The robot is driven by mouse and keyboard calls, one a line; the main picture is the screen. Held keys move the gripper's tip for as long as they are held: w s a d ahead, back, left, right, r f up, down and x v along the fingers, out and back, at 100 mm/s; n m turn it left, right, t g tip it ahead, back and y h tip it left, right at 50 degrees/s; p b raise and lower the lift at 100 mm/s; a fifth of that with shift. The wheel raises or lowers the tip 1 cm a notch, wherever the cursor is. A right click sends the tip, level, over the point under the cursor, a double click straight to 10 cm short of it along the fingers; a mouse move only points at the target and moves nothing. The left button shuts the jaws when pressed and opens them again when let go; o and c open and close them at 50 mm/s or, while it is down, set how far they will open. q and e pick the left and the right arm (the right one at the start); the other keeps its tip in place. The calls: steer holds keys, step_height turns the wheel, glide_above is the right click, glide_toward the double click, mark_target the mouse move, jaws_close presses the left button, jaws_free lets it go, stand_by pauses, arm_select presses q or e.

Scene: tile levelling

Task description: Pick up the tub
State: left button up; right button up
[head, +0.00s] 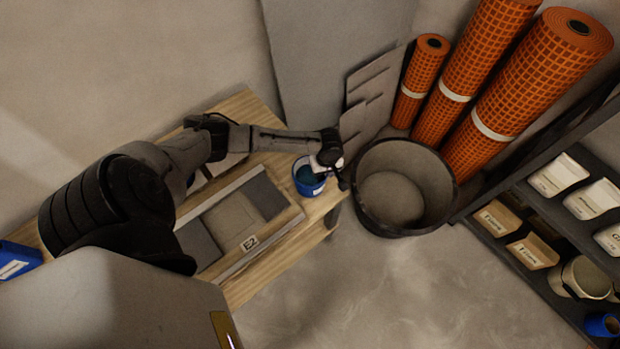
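A small blue tub (309,176) with a dark teal inside stands near the right end of the wooden bench. My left gripper (331,166) is at the right rim of the tub, pointing down. The wrist covers the fingers, so I cannot tell whether they are open or touching the tub. My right gripper is not in view.
The wooden bench (262,283) holds a framed tile panel marked E2 (238,222). A large dark bucket (436,207) stands just right of the bench end. Orange rolls (421,75) lean behind it. A dark shelf (549,262) with bags is at right. The floor in front is clear.

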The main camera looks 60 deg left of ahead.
arm_select(q)
steer(key=shift+c, duration=0.5)
jaws_close()
steer(key=shift+r, duration=0.2)
